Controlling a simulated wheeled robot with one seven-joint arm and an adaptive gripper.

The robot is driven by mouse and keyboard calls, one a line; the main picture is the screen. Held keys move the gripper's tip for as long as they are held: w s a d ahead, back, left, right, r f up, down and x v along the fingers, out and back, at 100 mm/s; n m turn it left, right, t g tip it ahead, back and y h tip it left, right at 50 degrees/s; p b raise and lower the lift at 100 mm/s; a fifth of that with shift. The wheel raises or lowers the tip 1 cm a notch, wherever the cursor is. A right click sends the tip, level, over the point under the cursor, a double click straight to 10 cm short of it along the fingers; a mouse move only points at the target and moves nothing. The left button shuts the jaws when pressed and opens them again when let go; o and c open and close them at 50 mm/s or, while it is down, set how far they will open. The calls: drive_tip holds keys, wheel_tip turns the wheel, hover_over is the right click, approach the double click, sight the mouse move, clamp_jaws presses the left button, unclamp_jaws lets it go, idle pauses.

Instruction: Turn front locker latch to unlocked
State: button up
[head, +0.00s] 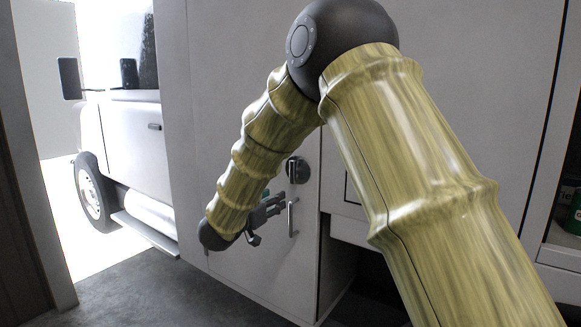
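The front locker is a pale grey door (262,272) low in the centre of the head view. A dark round latch (298,170) sits near the door's upper right edge. Its turned position is too small to read. A vertical metal pull handle (292,219) is below the latch. My gripper (272,207) is in front of the door, left of the handle and below and left of the latch. It appears clear of the latch. Its fingers are small and partly behind my arm, so I cannot tell how far apart they are. I see nothing held in it.
A white truck (128,130) stands outside the opening at the left, with a wheel (91,192) showing. Dark floor (150,285) lies in front of the locker. An open shelf with green items (574,205) is at the far right. My arm covers much of the centre.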

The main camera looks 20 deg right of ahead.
drive_tip(key=m+g+h, duration=0.1)
drive_tip(key=m+h, duration=0.1)
approach(291, 164)
drive_tip(key=p+x, duration=0.3)
drive_tip(key=x, duration=0.6)
drive_tip(key=shift+w+d+r, duration=0.1)
drive_tip(key=shift+w+d, duration=0.05)
drive_tip(key=shift+d, duration=0.1)
clamp_jaws()
